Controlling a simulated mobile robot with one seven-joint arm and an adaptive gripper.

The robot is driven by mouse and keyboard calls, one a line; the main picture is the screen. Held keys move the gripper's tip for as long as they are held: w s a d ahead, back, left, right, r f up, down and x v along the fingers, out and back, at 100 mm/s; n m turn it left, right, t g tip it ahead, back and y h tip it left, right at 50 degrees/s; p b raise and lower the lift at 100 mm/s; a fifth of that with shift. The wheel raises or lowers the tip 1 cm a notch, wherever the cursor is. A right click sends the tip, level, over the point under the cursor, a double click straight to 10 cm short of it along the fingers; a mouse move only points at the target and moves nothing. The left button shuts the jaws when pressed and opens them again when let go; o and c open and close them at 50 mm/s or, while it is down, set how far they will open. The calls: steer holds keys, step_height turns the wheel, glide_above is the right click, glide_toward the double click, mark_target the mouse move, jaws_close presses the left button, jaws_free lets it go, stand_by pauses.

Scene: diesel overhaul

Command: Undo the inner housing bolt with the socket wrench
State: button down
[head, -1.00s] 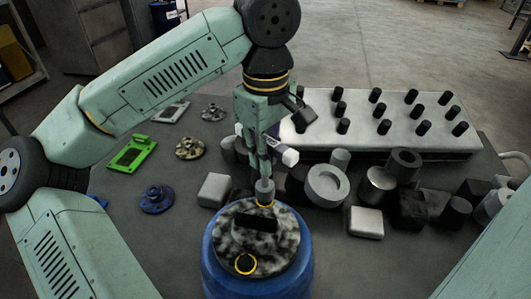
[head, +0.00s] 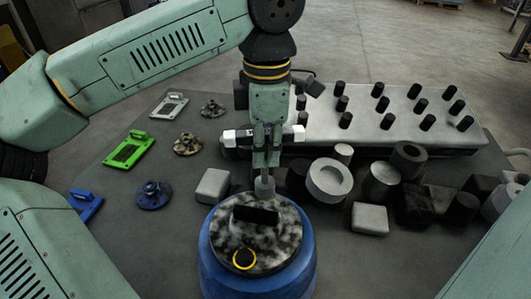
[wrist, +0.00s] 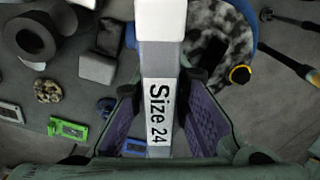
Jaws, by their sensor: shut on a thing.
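My gripper (head: 267,152) is shut on the socket wrench and points down over the housing. The wrench's pale bar (head: 229,138) runs left to right through the fingers. Its "Size 24" label (wrist: 158,110) faces the wrist view. The housing (head: 218,262) is a blue drum. A black block (head: 256,215) and a yellow-ringed black bolt (head: 244,259) are on its top.
Several grey and black blocks and rings, including a pale ring (head: 330,180), crowd the table right of the housing. A white slab with black pegs (head: 400,135) stands behind. A green plate (head: 128,150) and blue flange (head: 154,195) lie left, with bare table between.

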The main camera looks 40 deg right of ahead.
steer(key=n+b, duration=0.1)
steer(key=n, duration=0.6)
steer(key=shift+n, duration=0.3)
steer(key=n, duration=0.4)
steer(key=shift+r+n, duration=0.15)
steer(key=shift+n, duration=0.25)
steer(key=n, duration=0.6)
steer(key=shift+p, duration=0.35)
steer(key=n, duration=0.4)
steer(key=shift+w+n, duration=0.1)
steer(key=shift+n, duration=0.3)
steer(key=shift+r, duration=0.1)
